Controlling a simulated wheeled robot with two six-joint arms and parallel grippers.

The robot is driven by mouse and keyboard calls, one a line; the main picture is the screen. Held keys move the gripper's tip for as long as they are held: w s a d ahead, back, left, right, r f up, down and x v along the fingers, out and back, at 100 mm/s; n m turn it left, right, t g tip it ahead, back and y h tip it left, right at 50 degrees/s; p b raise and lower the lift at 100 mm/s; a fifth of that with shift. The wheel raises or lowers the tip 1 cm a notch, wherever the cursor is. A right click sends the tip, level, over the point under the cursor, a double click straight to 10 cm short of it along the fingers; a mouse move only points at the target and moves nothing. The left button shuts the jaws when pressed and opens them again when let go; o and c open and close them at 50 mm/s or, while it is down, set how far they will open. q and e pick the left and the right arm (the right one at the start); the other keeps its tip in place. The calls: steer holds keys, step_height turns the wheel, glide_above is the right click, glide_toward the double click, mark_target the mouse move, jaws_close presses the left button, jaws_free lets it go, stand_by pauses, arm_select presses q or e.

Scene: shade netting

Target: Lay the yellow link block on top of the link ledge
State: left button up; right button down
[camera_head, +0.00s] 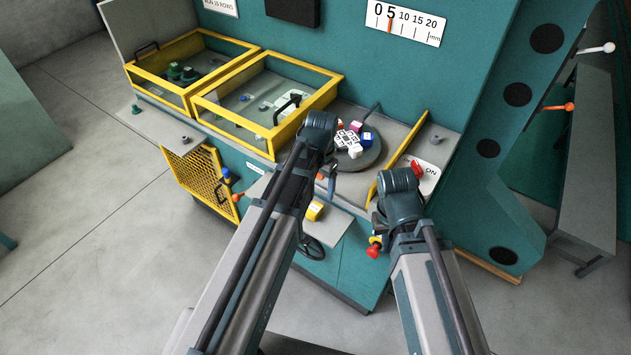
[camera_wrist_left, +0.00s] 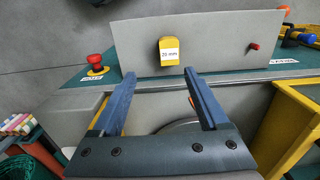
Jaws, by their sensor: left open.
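The yellow link block (camera_head: 315,211) sits on a grey ledge (camera_head: 335,222) low on the machine's front. In the left wrist view the block (camera_wrist_left: 169,57) shows a white "25 mm" label and lies on the grey plate (camera_wrist_left: 215,38). I cannot tell whether this plate is the link ledge. My left gripper (camera_wrist_left: 157,77) is open and empty, its fingertips short of the block, which lies ahead between their lines. In the head view it is mostly hidden behind my left arm, with a blue finger (camera_head: 331,184) showing. My right gripper is hidden behind my right arm.
A red mushroom button (camera_wrist_left: 95,61) and a small red peg (camera_wrist_left: 253,46) flank the block. Yellow-framed bins (camera_head: 265,100), a round plate with small blocks (camera_head: 358,155), a yellow mesh guard (camera_head: 201,178) and a dark handwheel (camera_head: 312,248) are nearby.

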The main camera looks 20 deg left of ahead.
arm_select(q)
steer(key=s+d+y, duration=0.1)
steer(key=s+d, duration=0.7)
steer(key=s, duration=0.5)
steer(key=shift+s+d, duration=0.35)
steer(key=shift+s, duration=0.05)
step_height(320, 180, down, 3)
steer(key=b, duration=0.3)
steer(key=shift+r, duration=0.1)
stand_by(1.0)
